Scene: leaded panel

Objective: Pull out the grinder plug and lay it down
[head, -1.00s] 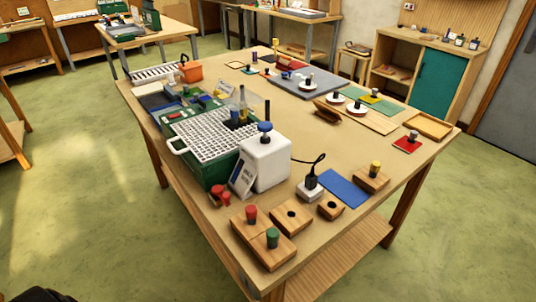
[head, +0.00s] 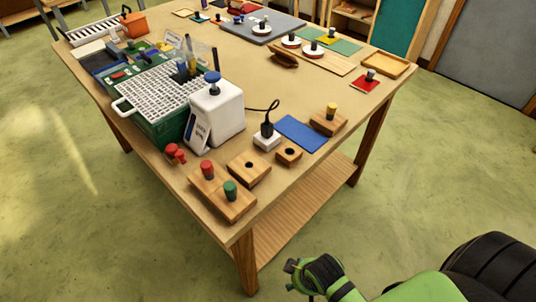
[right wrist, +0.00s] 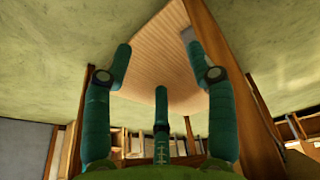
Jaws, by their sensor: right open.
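The black grinder plug (head: 267,129) stands upright in a white socket block (head: 267,142) on the table. Its black cable (head: 262,109) arches left behind the white box-shaped container (head: 216,112). The green grinder (head: 150,123) with its white grid top stands left of that container. My right gripper (head: 293,275) is low at the bottom of the head view, in front of the table and apart from the plug. In the right wrist view its teal fingers (right wrist: 158,65) are spread and empty. My left gripper is out of view.
Wooden blocks with coloured knobs (head: 230,191) line the near table edge (head: 232,238). A lower shelf (head: 300,210) sits under the table.

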